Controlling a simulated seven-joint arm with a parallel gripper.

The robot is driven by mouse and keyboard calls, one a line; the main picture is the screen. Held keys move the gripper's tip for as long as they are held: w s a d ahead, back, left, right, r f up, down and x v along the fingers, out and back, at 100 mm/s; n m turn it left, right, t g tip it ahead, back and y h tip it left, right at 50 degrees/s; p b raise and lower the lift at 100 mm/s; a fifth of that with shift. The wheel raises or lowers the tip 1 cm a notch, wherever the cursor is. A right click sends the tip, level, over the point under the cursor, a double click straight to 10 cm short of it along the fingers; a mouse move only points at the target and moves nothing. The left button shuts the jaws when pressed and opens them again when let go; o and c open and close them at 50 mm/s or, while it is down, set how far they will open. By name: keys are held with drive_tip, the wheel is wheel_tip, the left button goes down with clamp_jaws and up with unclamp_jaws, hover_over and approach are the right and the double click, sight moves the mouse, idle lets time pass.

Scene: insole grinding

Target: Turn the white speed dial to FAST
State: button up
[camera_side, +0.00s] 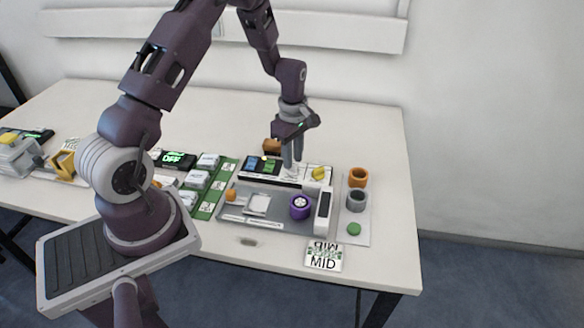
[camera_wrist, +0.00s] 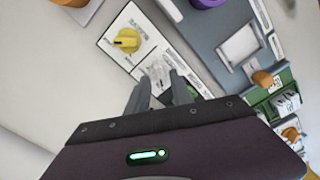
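The white speed dial (camera_wrist: 157,70) shows at the fingertips in the wrist view, on a white panel (camera_wrist: 112,52) with small dark print. My gripper (camera_wrist: 161,80) points down at it, with a gap between the two fingers. I cannot tell whether the fingers touch the dial, and its setting is too small to read. In the side view my gripper (camera_side: 292,166) stands over the panel's left part and hides most of the white dial. A yellow dial (camera_wrist: 127,40) sits on the same panel; it also shows in the side view (camera_side: 319,173).
A grey tray (camera_side: 275,221) with a purple wheel (camera_side: 300,207) lies in front of the panel. Orange and grey cups (camera_side: 357,178) stand at right. The table (camera_side: 385,150) is clear at the back right.

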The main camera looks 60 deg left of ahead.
drive_tip(key=shift+f, duration=1.1)
drive_tip(key=shift+r, duration=0.15)
